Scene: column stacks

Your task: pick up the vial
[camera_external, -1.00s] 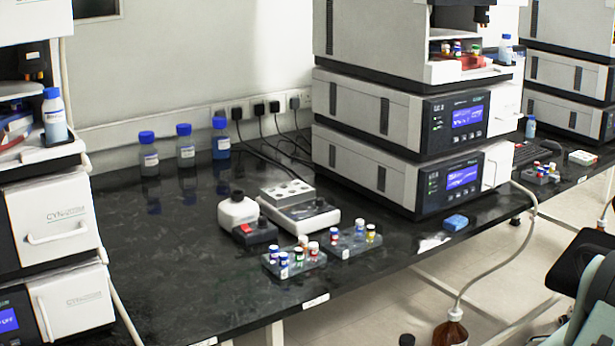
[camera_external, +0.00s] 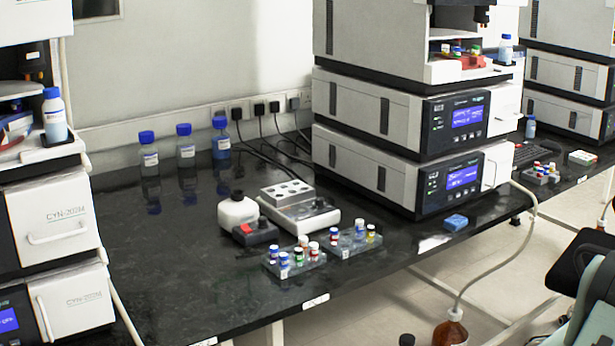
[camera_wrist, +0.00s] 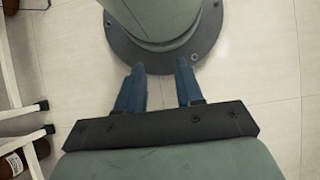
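Several small vials with coloured caps stand in two clear racks near the front edge of the bench. The left rack (camera_external: 312,265) holds blue-capped vials (camera_external: 284,267), a red-capped vial (camera_external: 313,252) and others. I cannot tell which vial is meant. My gripper (camera_wrist: 160,67) shows in the wrist view with its two blue fingers apart and nothing between them, above the floor and a round dark base. No vial shows in the wrist view.
Tall stacked instruments (camera_external: 400,150) rise behind and to the right. A blue box (camera_external: 455,222) lies near the right front edge. The bench left of the racks (camera_external: 190,270) is clear.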

